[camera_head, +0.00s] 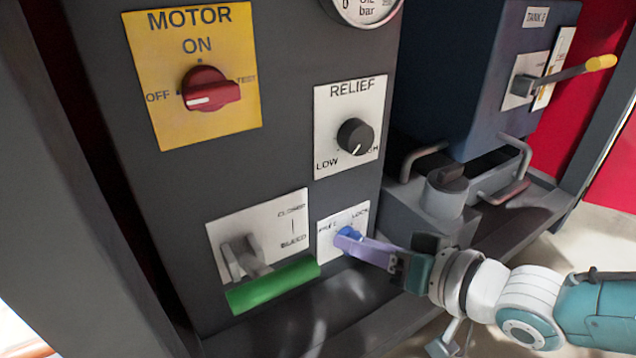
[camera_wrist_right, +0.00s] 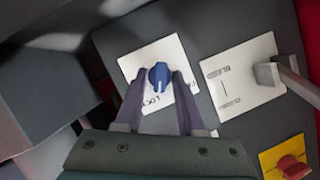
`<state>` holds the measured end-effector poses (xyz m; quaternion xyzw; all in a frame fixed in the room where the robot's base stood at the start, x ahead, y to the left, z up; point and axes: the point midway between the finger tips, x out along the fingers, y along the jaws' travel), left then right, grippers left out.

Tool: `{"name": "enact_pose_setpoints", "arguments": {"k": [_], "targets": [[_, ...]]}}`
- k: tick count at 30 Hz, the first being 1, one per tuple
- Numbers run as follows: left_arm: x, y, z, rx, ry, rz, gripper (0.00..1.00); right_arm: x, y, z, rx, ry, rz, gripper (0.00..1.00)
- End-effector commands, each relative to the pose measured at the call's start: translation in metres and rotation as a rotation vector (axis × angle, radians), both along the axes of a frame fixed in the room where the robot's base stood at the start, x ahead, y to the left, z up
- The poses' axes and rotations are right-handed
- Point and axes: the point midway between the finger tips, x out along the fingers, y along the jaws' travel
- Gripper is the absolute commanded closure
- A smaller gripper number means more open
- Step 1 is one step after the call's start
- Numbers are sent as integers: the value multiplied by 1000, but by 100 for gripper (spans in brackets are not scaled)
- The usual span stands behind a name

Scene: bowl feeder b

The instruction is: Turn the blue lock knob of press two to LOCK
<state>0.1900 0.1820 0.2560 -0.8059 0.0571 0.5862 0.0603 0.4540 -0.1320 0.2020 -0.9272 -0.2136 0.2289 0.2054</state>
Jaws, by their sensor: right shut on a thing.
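The blue lock knob (camera_head: 349,234) sits on a small white plate (camera_head: 329,251) marked FREE and LOCK, low on the dark panel. In the right wrist view the knob (camera_wrist_right: 159,72) stands between the two purple fingers. Its white mark points down in that picture, toward the side of the LOCK lettering (camera_wrist_right: 152,102) and nearer to it than to the partly hidden other label. My right gripper (camera_head: 358,241) is shut on the knob, coming from the right; its fingers hide part of the knob in the head view. My left gripper is not in view.
Left of the knob is a CLOSED/BLEED plate (camera_head: 292,212) with a grey lever and a green handle (camera_head: 272,285). Above are the black RELIEF knob (camera_head: 355,136) and red MOTOR knob (camera_head: 208,89). A grey block (camera_head: 444,195) with a dark knob stands near my right wrist.

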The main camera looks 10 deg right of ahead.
Motion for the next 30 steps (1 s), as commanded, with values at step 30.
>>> {"name": "enact_pose_setpoints", "arguments": {"k": [30], "targets": [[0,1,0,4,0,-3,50,1,-1,-1,286,104,-5,100]]}}
